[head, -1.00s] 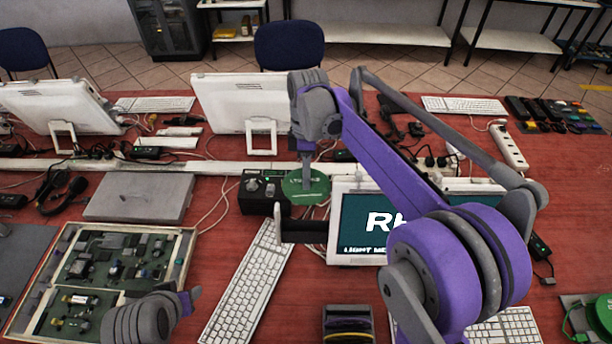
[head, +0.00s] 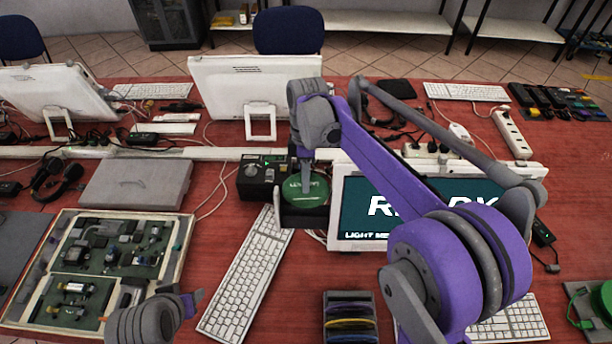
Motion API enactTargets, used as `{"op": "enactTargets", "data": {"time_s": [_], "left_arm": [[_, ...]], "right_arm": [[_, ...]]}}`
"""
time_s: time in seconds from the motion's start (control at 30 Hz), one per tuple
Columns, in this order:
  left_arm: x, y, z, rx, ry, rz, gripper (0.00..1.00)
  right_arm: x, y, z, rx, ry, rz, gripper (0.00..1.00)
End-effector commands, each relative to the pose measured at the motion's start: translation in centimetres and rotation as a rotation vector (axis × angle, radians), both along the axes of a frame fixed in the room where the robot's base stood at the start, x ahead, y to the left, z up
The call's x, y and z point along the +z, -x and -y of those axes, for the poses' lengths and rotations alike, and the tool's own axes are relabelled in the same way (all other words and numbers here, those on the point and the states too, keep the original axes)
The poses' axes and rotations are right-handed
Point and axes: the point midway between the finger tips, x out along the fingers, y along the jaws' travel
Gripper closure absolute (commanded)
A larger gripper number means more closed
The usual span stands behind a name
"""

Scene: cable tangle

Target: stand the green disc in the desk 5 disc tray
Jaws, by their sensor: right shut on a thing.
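The green disc (head: 306,192) hangs from my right gripper (head: 306,176), which is shut on it. Its broad, lettered face shows. It is well beyond the tray and up-left of it in the picture. A dark slotted disc tray (head: 369,306) at the bottom middle holds several discs on edge, among them a yellow one (head: 350,324) and a purple one; I cannot read a desk number on it. My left gripper (head: 192,301) shows only in part at the lower left; its jaws cannot be made out.
A black box (head: 258,178) stands beside the disc. A white keyboard (head: 243,280) lies left of the tray, and a lit screen (head: 362,215) stands behind it. A framed circuit board (head: 115,250) is at the left. My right forearm covers much of the right side.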

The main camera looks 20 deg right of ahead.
Motion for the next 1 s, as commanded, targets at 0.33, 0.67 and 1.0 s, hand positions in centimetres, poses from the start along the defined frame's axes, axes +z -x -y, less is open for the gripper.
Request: {"op": "enactTargets", "data": {"time_s": [0.33,0.67,1.0], "left_arm": [[-2.0,0.8,0.0,0.0,0.0,-0.014,0.5],[-3.7,1.3,0.0,0.0,0.0,-0.024,0.5],[-4.8,1.6,0.0,0.0,0.0,-0.03,0.5]], "right_arm": [[-2.6,0.6,-0.2,0.0,0.001,-0.001,1.0],[-4.9,1.0,-0.3,0.0,0.0,-0.002,1.0],[-6.6,1.3,-0.6,-0.001,-0.007,0.001,1.0]]}}
